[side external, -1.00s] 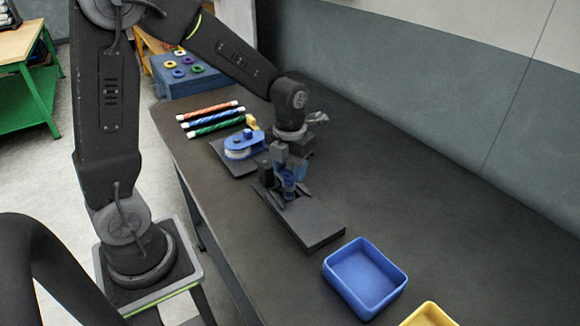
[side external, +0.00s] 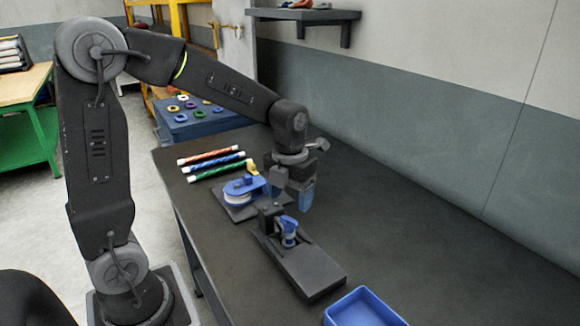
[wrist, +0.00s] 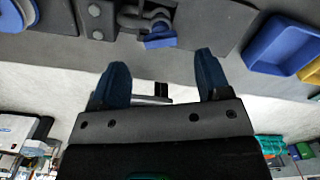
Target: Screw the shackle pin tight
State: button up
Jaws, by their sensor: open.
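The shackle (wrist: 150,16) is a grey metal loop on a dark fixture plate (side external: 312,272). The shackle pin has a blue head (side external: 289,229), which also shows at the top middle of the wrist view (wrist: 160,37). In the side view the blue head stands up at the plate's far end, beside a dark block (side external: 268,214). My gripper (side external: 292,198) is above the pin and apart from it. How deep the pin's thread sits cannot be seen.
A blue tray (side external: 342,308) stands near the plate's near end; a yellow tray (wrist: 310,72) is beside it. Behind the plate are a blue-and-white reel (side external: 243,188) and several striped rods (side external: 214,165). The bench right of the plate is clear.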

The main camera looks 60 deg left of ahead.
aim_at(289, 222)
notch_tip(289, 222, up, 9)
jog(key=shift+f, duration=0.2)
dwell(0.3)
notch_tip(289, 222, down, 14)
jog(key=m, duration=3.6)
jog(key=shift+f, duration=0.2)
jog(key=shift+c, duration=0.2)
